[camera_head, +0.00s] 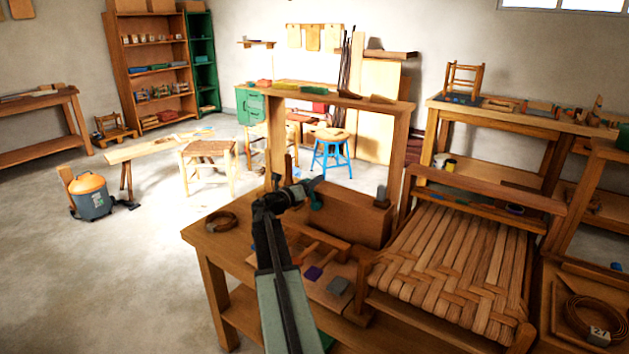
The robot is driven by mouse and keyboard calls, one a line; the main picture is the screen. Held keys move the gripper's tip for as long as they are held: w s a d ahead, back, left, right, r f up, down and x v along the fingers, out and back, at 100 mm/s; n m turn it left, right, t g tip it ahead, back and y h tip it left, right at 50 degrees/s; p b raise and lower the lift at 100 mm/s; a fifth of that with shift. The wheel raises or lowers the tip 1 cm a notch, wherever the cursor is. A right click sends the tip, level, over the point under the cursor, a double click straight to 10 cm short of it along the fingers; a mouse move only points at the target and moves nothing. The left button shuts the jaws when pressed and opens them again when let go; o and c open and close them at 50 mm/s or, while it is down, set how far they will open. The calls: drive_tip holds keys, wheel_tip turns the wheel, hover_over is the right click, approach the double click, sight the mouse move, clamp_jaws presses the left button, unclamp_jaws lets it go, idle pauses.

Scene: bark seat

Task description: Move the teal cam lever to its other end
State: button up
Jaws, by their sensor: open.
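My arm rises from the bottom middle to my gripper (309,188), which is dark and points right over the wooden workbench (222,243). The gripper is open. A small teal piece, which looks like the cam lever (316,202), shows just below and beside the fingertips. I cannot tell whether the fingers touch it or stand around it. Its pivot and the full run of its travel are hidden or too small to make out. A wooden block-like box (345,215) stands on the bench right behind the gripper.
A woven bark seat (455,262) in a wooden frame fills the right of the bench. A coil (221,221) lies at the bench's left end. A tall wooden frame (400,150) rises behind. Open floor lies left.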

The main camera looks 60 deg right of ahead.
drive_tip(key=a, duration=0.6)
drive_tip(key=shift+a, duration=0.15)
